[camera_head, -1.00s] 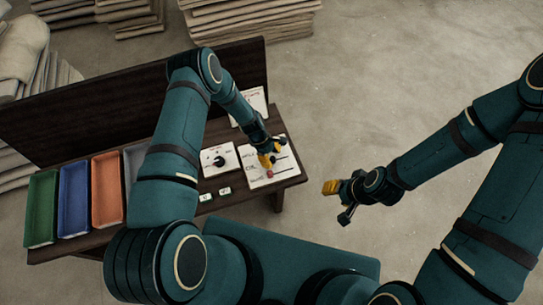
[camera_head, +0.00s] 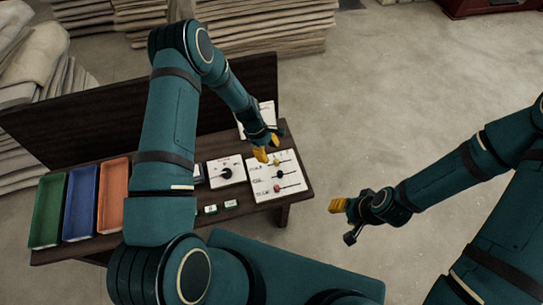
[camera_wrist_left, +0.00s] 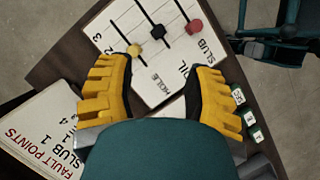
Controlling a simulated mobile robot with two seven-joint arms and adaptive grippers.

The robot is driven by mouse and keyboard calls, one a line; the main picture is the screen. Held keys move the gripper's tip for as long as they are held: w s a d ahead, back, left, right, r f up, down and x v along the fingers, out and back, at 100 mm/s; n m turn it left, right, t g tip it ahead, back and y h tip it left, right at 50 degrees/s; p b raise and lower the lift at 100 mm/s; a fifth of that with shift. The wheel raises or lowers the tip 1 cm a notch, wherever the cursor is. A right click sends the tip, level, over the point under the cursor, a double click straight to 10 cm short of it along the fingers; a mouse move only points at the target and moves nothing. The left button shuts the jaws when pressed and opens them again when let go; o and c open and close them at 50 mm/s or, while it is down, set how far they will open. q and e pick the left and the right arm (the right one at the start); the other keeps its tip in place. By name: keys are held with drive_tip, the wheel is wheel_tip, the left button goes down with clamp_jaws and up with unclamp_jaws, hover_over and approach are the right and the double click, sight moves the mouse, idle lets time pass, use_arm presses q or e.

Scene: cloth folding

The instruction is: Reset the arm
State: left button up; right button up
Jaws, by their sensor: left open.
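My left gripper (camera_head: 267,148) is open and empty above the far edge of a white slider board (camera_head: 283,180). In the left wrist view its yellow fingers (camera_wrist_left: 152,95) are spread wide, with the board (camera_wrist_left: 135,75) below and between them. The board has three dark rods with a yellow knob (camera_wrist_left: 134,50), a black knob (camera_wrist_left: 158,31) and a red knob (camera_wrist_left: 195,26), beside the labels HOLE, OIL and SLUB. My right gripper (camera_head: 340,206) hangs off the table's right side with yellow fingertips; its opening is unclear.
The dark table (camera_head: 291,202) has a backboard (camera_head: 110,115). On it are a dial card (camera_head: 237,177), small green-white blocks (camera_head: 211,209), a FAULT POINTS card (camera_wrist_left: 30,140), and green (camera_head: 47,212), blue (camera_head: 81,205) and orange (camera_head: 112,200) trays. Folded cloth stacks (camera_head: 260,30) stand behind. Floor at right is clear.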

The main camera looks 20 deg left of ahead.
idle(0.6)
use_arm(q)
drive_tip(key=s+d+r+m+t, duration=0.1)
drive_tip(key=s+d+r+m, duration=0.3)
drive_tip(key=s+m, duration=0.3)
drive_tip(key=s+d+r+m+t, duration=0.1)
drive_tip(key=s+d+r+m, duration=0.2)
drive_tip(key=s+m, duration=0.4)
drive_tip(key=s+d, duration=0.1)
drive_tip(key=s, duration=0.2)
drive_tip(key=shift+r+t+y, duration=0.3)
drive_tip(key=shift+r+y, duration=0.05)
drive_tip(key=shift+y, duration=0.05)
idle(1.6)
